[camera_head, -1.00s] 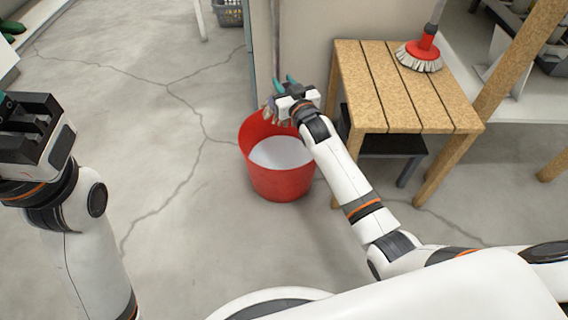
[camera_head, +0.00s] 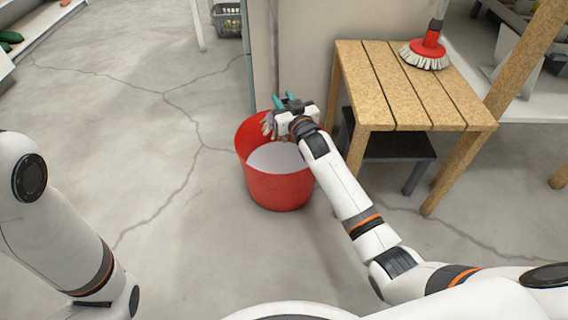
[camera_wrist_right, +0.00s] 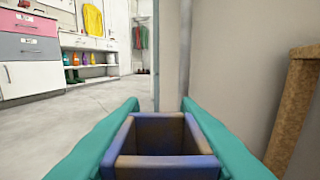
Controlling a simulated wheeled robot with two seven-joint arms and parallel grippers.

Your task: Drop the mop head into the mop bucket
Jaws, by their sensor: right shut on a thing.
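The red mop bucket (camera_head: 280,190) stands on the floor beside the wooden table, with a pale surface inside it. My right gripper (camera_head: 285,101) is over the bucket's back rim, its teal fingers shut on the mop head. The mop head (camera_head: 268,125) shows as pale strands hanging at the gripper's left, over the bucket opening; much of it is hidden by the gripper. In the right wrist view its hollow square top (camera_wrist_right: 165,162), brown and bluish, sits between both fingers. My left gripper is out of view; only its arm shows at left.
A slatted wooden table (camera_head: 400,90) stands right of the bucket, with a red-and-white brush (camera_head: 427,55) on it. A wall (camera_head: 305,50) is close behind the bucket. A grey basket (camera_head: 227,19) stands at the back. The cracked floor to the left is clear.

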